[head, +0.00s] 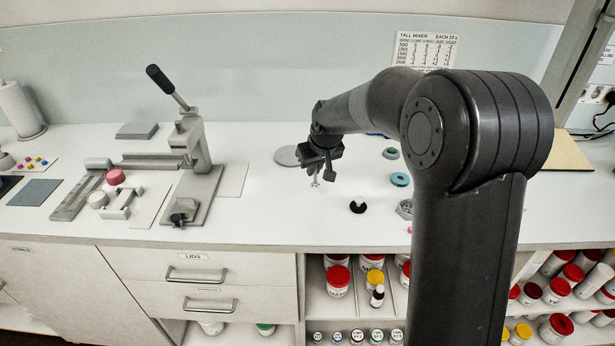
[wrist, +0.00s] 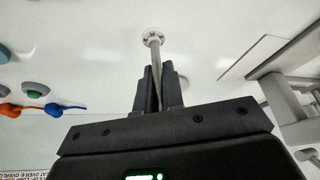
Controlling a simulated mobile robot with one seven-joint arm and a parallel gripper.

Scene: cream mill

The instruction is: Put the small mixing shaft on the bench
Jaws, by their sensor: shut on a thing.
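The small mixing shaft (wrist: 154,52) is a thin grey rod with a pale round, holed head. My gripper (wrist: 158,82) is shut on the rod, and the head points away from the fingers in the wrist view. In the head view my gripper (head: 328,168) is over the middle of the white bench (head: 270,215), and the shaft's head (head: 315,182) shows just below the fingers. I cannot tell whether the head touches the bench top. The upper part of the rod is hidden between the fingers.
A black notched ring (head: 357,207) lies just right of the gripper, and a grey disc (head: 288,156) lies behind it. A blue ring (head: 400,179) is further right. A lever press (head: 195,150) stands on the left. The bench in front of the gripper is clear.

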